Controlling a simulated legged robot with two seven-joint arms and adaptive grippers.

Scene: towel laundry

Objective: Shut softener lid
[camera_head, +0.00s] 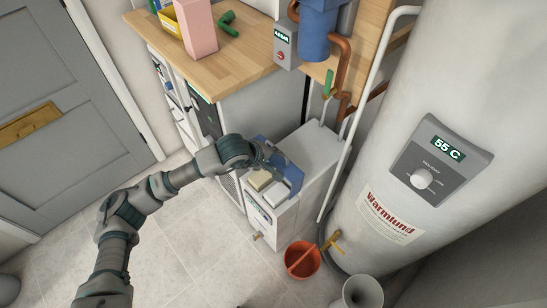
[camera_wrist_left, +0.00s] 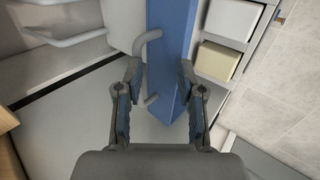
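The softener is a white cabinet (camera_head: 258,218) with a blue lid (camera_head: 291,176) that stands open, tilted up. Beside the lid, the open top shows a beige block (camera_head: 260,180) and a white block (camera_head: 276,194). My left gripper (camera_head: 270,156) is at the lid's upper part. In the left wrist view the blue lid (camera_wrist_left: 172,45) rises between and beyond the spread fingers (camera_wrist_left: 160,72). A pale grey handle (camera_wrist_left: 147,42) on the lid lies near the left finger. The fingers look apart; contact with the lid is unclear. My right gripper is not in view.
A wooden counter (camera_head: 229,62) stands behind with a pink box (camera_head: 197,28) and yellow bin (camera_head: 170,24). A large heater tank (camera_head: 445,85) and white pipe (camera_head: 360,110) flank the softener at right. An orange bucket (camera_head: 302,262) and grey bucket (camera_head: 361,293) stand on the floor.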

